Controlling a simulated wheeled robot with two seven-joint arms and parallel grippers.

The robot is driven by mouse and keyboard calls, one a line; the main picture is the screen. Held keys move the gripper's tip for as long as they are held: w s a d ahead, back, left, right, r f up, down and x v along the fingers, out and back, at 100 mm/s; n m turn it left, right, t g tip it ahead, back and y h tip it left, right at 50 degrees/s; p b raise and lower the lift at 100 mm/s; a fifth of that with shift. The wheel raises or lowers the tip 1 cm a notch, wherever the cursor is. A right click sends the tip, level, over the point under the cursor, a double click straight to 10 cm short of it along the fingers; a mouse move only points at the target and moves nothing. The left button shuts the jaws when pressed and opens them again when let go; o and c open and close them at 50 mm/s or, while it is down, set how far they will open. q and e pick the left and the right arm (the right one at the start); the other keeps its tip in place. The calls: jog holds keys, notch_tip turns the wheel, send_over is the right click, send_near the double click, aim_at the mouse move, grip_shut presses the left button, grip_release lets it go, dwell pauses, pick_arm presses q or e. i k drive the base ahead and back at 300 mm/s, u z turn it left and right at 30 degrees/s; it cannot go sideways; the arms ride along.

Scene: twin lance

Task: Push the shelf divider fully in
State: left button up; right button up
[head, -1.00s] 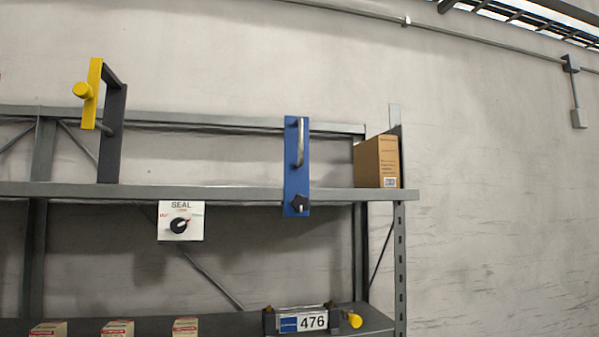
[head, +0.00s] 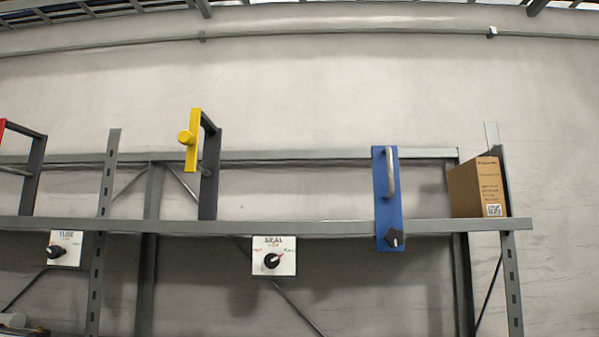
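No part is labelled as the shelf divider, and I cannot tell for sure which one it is. A blue upright panel (head: 380,205) with a metal handle and a dark star knob stands at the shelf's front edge on the right. A yellow upright plate (head: 194,150) with a round yellow knob is on a dark grey frame (head: 208,180) standing on the same shelf. A red-fronted dark frame (head: 34,175) is partly cut off at the left edge. Neither of my grippers is in view.
The grey shelf beam (head: 330,227) spans the view, with uprights (head: 96,270) below and above it. A cardboard box (head: 476,188) stands at the right end. A SEAL dial plate (head: 274,257) and a TUBE dial plate (head: 64,250) hang under the beam.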

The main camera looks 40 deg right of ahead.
aim_at(384, 158)
jog(key=u, duration=0.95)
jog(key=k, duration=1.1)
jog(key=z, duration=1.45)
jog(key=i, duration=0.35)
